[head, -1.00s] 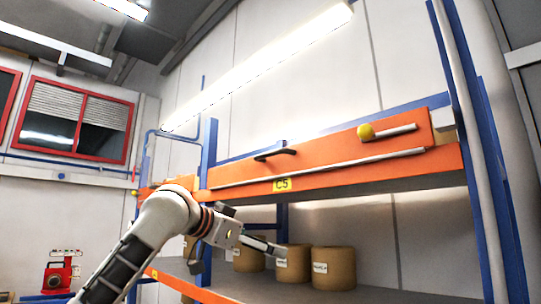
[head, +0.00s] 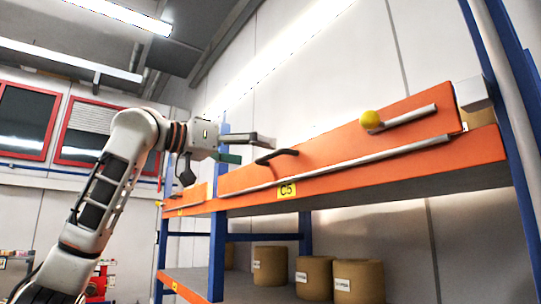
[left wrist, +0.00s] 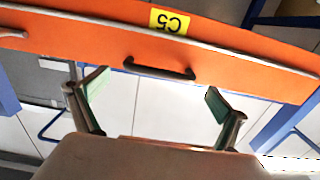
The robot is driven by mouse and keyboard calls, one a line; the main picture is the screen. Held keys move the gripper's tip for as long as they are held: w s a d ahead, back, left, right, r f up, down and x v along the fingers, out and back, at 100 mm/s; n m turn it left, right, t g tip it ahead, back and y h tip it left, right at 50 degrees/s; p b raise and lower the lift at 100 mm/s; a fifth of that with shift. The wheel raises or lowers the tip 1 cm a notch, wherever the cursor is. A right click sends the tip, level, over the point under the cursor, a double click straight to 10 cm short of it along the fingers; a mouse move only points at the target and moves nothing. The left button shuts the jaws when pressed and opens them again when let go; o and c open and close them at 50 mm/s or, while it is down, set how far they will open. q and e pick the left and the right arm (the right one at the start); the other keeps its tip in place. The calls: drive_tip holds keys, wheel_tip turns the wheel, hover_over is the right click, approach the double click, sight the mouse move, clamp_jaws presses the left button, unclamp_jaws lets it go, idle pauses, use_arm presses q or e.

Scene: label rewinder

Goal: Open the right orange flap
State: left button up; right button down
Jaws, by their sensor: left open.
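The right orange flap (head: 330,152) is a long panel on the blue rack, closed as far as I can see. It has a black bar handle (head: 277,156) near its left end and a yellow knob (head: 370,119) near its right end. My left gripper (head: 246,149) is open and empty, just left of the handle in the head view. In the left wrist view the flap (left wrist: 90,38) crosses the top, upside down. The handle (left wrist: 158,70) lies between and beyond the two spread fingers (left wrist: 156,93), apart from them. My right gripper is not in view.
A yellow C5 label (head: 288,191) marks the orange beam under the flap. A blue upright (head: 217,255) stands below the gripper, with another orange panel (head: 187,198) to its left. Brown rolls (head: 358,281) stand on the lower shelf. Open air lies before the flap.

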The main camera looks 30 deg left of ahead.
sight(266, 156)
use_arm(q)
drive_tip(key=x, duration=0.3)
drive_tip(key=shift+w+d+p, duration=0.15)
drive_tip(key=shift+w+p, duration=0.15)
drive_tip(key=shift+w+d, duration=0.15)
drive_tip(key=shift+w, duration=0.2)
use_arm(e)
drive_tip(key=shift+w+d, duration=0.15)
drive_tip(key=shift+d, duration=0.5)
